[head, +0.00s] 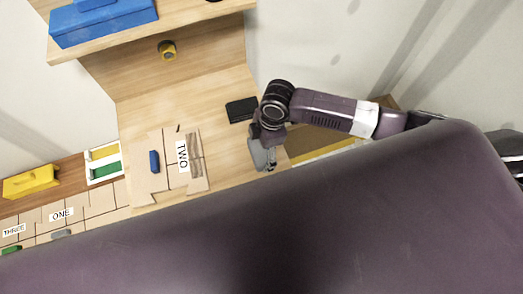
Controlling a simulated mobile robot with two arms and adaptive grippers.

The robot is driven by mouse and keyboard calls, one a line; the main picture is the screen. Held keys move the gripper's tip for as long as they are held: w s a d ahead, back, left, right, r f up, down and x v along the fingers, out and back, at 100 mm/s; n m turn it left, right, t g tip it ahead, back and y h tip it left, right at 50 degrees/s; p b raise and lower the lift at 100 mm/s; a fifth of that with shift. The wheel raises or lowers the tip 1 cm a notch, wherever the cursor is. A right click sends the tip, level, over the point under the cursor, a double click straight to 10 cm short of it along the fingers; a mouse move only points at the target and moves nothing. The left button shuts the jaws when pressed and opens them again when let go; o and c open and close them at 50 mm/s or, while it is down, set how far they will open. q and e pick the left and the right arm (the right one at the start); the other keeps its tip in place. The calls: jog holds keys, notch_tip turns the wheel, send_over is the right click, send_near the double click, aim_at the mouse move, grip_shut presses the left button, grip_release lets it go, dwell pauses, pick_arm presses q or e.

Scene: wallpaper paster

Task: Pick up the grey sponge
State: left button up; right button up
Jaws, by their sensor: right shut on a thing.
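My right gripper (268,156) reaches down over the right part of the wooden table (222,138). It is shut on the grey sponge (259,154), a flat grey block partly covered by the fingers. I cannot tell whether the sponge touches the table or is held just above it. My left gripper is not in view.
A black block (241,110) lies just left of my right wrist. A cardboard box marked TWO (140,185) with a blue item lies further left. A yellow block (31,181) and more boxes are at far left. A shelf holds a blue case (103,22).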

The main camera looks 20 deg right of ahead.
aim_at(261, 150)
notch_tip(261, 150, up, 19)
jog(key=b, duration=0.1)
jog(key=shift+b, duration=0.35)
